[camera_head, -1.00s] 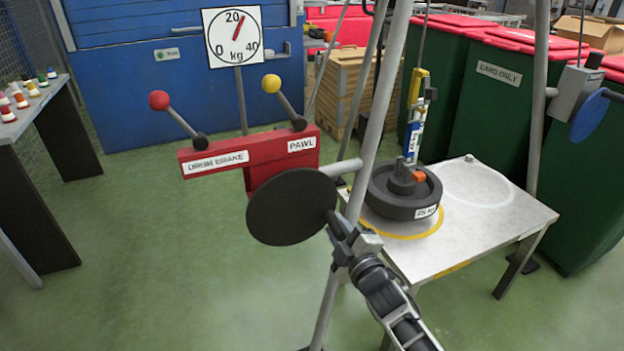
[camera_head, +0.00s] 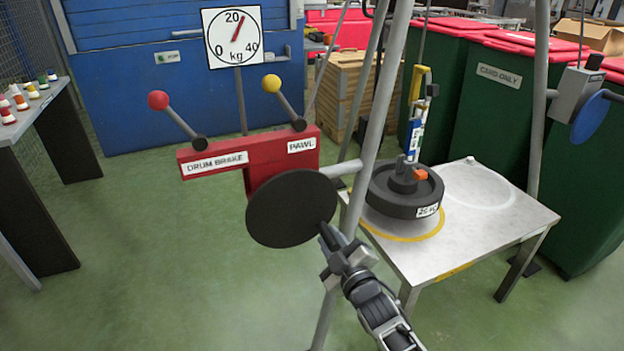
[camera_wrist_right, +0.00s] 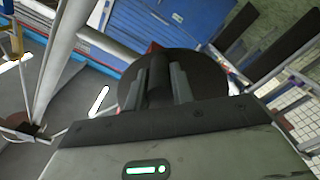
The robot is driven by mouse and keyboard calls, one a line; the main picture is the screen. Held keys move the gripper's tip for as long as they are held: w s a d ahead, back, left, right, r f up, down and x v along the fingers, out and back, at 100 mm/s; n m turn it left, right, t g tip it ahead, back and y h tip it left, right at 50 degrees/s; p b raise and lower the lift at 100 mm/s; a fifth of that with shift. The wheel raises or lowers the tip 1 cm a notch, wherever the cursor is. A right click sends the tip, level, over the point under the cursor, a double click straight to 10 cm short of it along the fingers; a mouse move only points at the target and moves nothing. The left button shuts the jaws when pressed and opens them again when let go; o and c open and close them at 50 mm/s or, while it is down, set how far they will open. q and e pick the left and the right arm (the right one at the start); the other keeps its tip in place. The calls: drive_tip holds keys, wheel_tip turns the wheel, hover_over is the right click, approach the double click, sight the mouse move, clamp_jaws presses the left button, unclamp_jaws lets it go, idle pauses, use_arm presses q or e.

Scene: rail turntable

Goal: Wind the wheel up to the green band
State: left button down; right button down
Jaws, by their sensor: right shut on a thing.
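The wheel is a dark round disc (camera_head: 291,208) on the near side of the red winch box (camera_head: 262,170). My right gripper (camera_head: 328,238) is at the wheel's lower right edge. In the right wrist view its fingers (camera_wrist_right: 159,84) are shut on a dark handle (camera_wrist_right: 158,70) in front of the disc (camera_wrist_right: 205,75). The dial (camera_head: 234,38) has a red needle pointing up and slightly right, near 20 kg. A black weight (camera_head: 404,192) hangs or rests at the steel table under a yellow, white and blue hanging device (camera_head: 417,115). I see no green band. My left gripper is not in view.
Red-knobbed drum brake (camera_head: 178,115) and yellow-knobbed pawl (camera_head: 285,102) levers rise from the box. A grey frame leg (camera_head: 380,120) stands beside the wheel. The steel table (camera_head: 500,225) is at right, with green bins behind.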

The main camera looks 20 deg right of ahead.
drive_tip(key=shift+s+a+f, duration=0.15)
drive_tip(key=shift+a+f, duration=0.15)
drive_tip(key=shift+f, duration=0.15)
drive_tip(key=shift+a+f+m, duration=0.4)
drive_tip(key=shift+a+m, duration=0.2)
drive_tip(key=shift+m, duration=0.3)
drive_tip(key=shift+a+f+m, duration=0.4)
drive_tip(key=shift+a+m, duration=0.15)
drive_tip(key=shift+m, duration=0.35)
drive_tip(key=c, duration=1)
unclamp_jaws()
drive_tip(key=shift+r, duration=0.1)
drive_tip(key=shift+d+r, duration=0.1)
drive_tip(key=shift+d, duration=0.05)
